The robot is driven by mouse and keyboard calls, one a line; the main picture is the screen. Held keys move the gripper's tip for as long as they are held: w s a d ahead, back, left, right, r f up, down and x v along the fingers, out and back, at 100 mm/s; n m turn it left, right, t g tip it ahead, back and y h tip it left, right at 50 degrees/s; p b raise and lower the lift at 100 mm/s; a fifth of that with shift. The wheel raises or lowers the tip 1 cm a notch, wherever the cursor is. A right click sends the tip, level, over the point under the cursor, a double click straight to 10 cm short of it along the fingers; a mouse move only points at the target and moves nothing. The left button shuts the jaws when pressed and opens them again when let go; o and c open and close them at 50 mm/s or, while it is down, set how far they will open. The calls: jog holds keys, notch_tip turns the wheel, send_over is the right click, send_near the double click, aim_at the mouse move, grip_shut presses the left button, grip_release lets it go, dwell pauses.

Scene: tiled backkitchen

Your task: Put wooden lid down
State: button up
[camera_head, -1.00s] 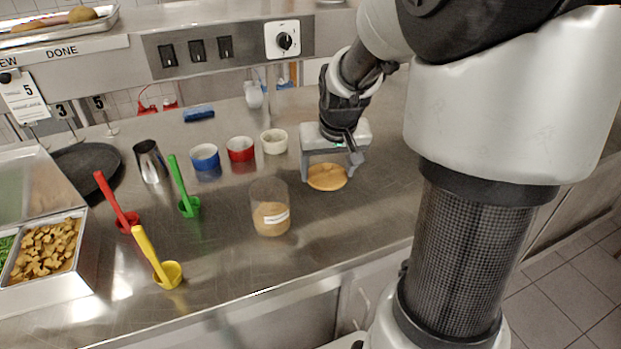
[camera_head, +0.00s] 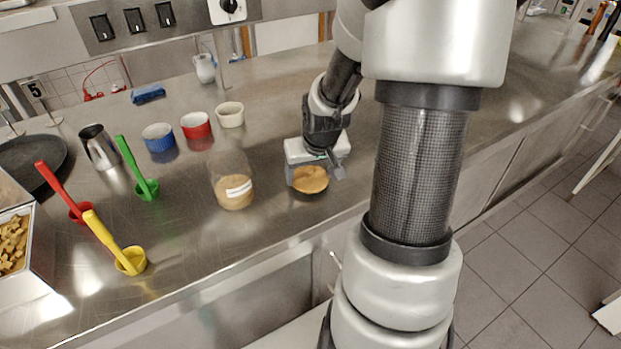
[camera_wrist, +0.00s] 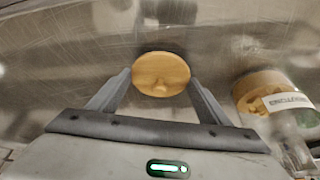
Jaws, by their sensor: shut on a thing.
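The wooden lid (camera_head: 311,180) is a round, light-brown disc. It is between the fingers of my gripper (camera_head: 316,172), over the steel counter to the right of the glass jar. The glass jar (camera_head: 231,182) stands open with brown contents and a white label; the jar (camera_wrist: 276,103) also shows at the right of the wrist view.
The steel counter (camera_head: 262,245) is clear in front of the jar. Blue (camera_head: 159,138), red (camera_head: 196,126) and white (camera_head: 230,114) bowls stand behind it. Red (camera_head: 66,192), green (camera_head: 137,170) and yellow (camera_head: 113,244) scoops and a metal cup (camera_head: 98,148) are on the left.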

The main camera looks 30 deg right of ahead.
jog(key=shift+f, duration=0.45)
jog(key=shift+f, duration=0.1)
jog(key=shift+f, duration=0.15)
jog(key=o, duration=1)
jog(key=shift+r, duration=0.4)
jog(key=p+v, duration=0.5)
jog(key=v, duration=0.6)
jog(key=shift+s+r, duration=0.25)
jog(key=shift+s, duration=0.05)
